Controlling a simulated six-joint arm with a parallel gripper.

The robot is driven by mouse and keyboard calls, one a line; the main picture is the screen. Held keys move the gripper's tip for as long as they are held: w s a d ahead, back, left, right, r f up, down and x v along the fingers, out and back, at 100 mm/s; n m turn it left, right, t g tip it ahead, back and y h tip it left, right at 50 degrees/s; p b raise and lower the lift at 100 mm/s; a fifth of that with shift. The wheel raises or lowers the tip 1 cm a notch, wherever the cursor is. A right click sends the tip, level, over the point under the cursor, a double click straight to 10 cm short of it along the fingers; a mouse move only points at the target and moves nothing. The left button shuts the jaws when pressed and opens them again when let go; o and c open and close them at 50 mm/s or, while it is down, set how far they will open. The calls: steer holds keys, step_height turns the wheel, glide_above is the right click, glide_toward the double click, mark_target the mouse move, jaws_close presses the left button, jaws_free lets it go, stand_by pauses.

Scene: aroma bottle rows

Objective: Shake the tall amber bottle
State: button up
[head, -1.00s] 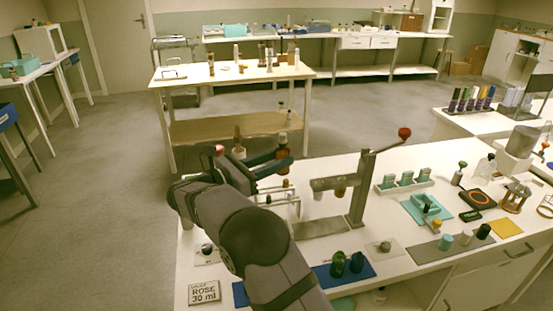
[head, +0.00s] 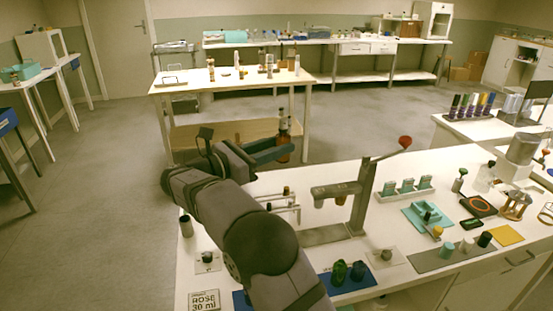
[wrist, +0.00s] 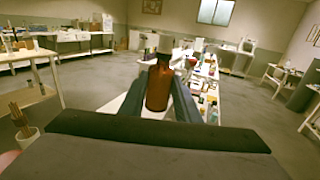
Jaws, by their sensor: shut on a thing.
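The tall amber bottle (wrist: 158,86) stands upright between my gripper's dark fingers in the wrist view, with its pale top uppermost. In the head view the amber bottle (head: 284,139) shows at the end of my arm, raised above the back edge of the white bench. My gripper (head: 272,155) is shut on it, and one finger hides part of its body.
A metal stand with a red-knobbed lever (head: 362,190) rises from the bench to the right of my gripper. A small wire rack (head: 285,207) lies below. A second table (head: 235,80) stands behind.

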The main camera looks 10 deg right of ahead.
mark_target(281, 162)
step_height(281, 162, down, 6)
steer(key=r, duration=0.6)
steer(key=shift+s+d+r, duration=0.1)
steer(key=shift+s+r, duration=0.2)
steer(key=shift+r, duration=0.05)
step_height(281, 162, down, 7)
steer(key=r, duration=0.6)
steer(key=shift+w+r, duration=0.3)
steer(key=f, duration=0.2)
steer(key=s+f, duration=0.1)
steer(key=f, duration=0.1)
steer(key=shift+f, duration=0.35)
steer(key=shift+w+f, duration=0.25)
steer(key=shift+f, duration=0.35)
